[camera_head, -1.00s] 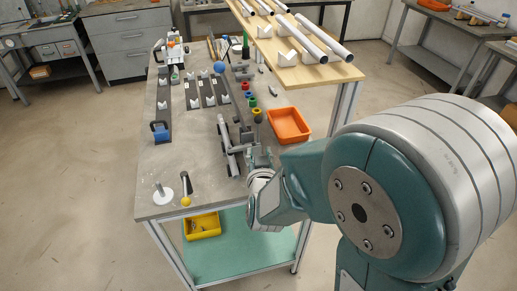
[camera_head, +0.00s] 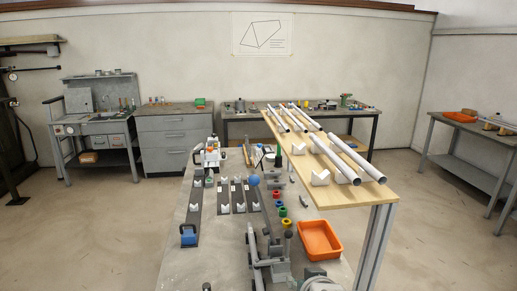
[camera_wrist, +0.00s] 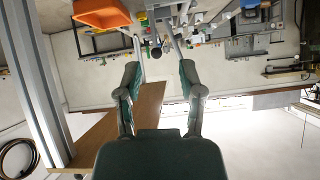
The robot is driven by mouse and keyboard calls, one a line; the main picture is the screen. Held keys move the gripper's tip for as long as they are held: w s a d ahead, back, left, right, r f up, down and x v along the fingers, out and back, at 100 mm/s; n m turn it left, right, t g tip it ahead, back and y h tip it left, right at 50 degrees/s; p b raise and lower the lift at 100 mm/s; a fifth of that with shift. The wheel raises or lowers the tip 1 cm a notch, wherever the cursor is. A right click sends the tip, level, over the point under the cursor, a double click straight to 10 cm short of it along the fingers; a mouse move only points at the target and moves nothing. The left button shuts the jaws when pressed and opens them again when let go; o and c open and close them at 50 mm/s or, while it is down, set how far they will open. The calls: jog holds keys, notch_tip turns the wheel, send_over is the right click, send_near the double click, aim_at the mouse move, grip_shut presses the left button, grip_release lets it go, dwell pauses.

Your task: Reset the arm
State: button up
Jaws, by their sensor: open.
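My gripper (camera_wrist: 159,70) shows in the wrist view with its two green and grey fingers spread apart and nothing held between them. The wrist picture looks upside down, with the bench things along its top. In the head view only a part of my arm shows at the bottom edge, and I cannot clearly make out the gripper there. The grey workbench (camera_head: 176,262) fills the lower middle of the head view. Grey jig parts (camera_head: 270,262) stand near its front.
A wooden shelf (camera_head: 345,193) with several pipes and white V-blocks overhangs the bench's right side. An orange bin (camera_head: 320,240) sits below it, also in the wrist view (camera_wrist: 101,14). A blue clamp (camera_head: 188,236) is at left. Open floor lies left and right.

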jog(key=s+d+r+g+h, duration=0.1)
jog(key=s+d+g, duration=0.1)
jog(key=s, duration=0.5)
jog(key=s+d+r+g, duration=0.2)
jog(key=s+d+g, duration=0.1)
jog(key=s, duration=0.5)
jog(key=shift+s+d+h, duration=0.25)
jog(key=shift+d+h, duration=0.15)
jog(key=shift+d, duration=0.2)
